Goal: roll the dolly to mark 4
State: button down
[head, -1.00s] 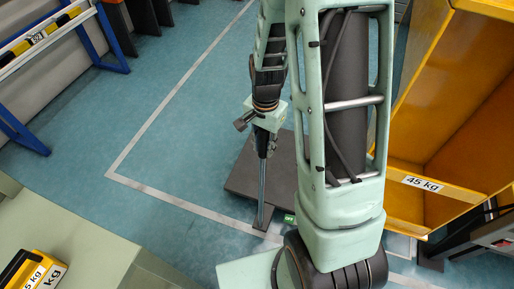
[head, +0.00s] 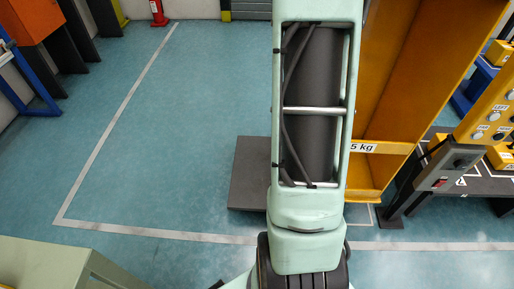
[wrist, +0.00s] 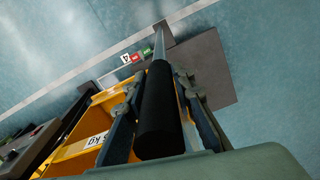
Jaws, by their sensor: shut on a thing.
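The dolly is a flat dark grey platform low on the floor. Its left part (head: 248,175) shows in the head view; my arm hides the rest. In the wrist view its platform (wrist: 212,62) lies beyond the fingers, to the right of the rod. My gripper (wrist: 158,98) is shut on the black handle grip (wrist: 158,125). A thin metal rod (wrist: 163,51) runs from the grip to a dark bracket at the dolly's edge. My gripper is hidden in the head view. Small white, red and green tags (wrist: 136,57) lie left of the rod; I cannot read a mark 4.
A dark low stand (head: 460,183) and a yellow button panel (head: 490,115) are farther right. White floor tape (head: 150,233) bounds open blue floor to the left. A pale green bench (head: 50,262) is front left.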

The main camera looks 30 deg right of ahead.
jog(key=s+d+b, duration=0.1)
jog(key=s+d, duration=0.8)
jog(key=d, duration=0.3)
jog(key=s+d+b, duration=0.2)
jog(key=s+d, duration=0.7)
jog(key=d, duration=0.4)
jog(key=shift+s, duration=0.2)
jog(key=shift+d, duration=0.1)
jog(key=c, duration=1.7)
grip_release()
jog(key=shift+d, duration=0.1)
jog(key=shift+o, duration=0.2)
notch_tip(320, 180, up, 12)
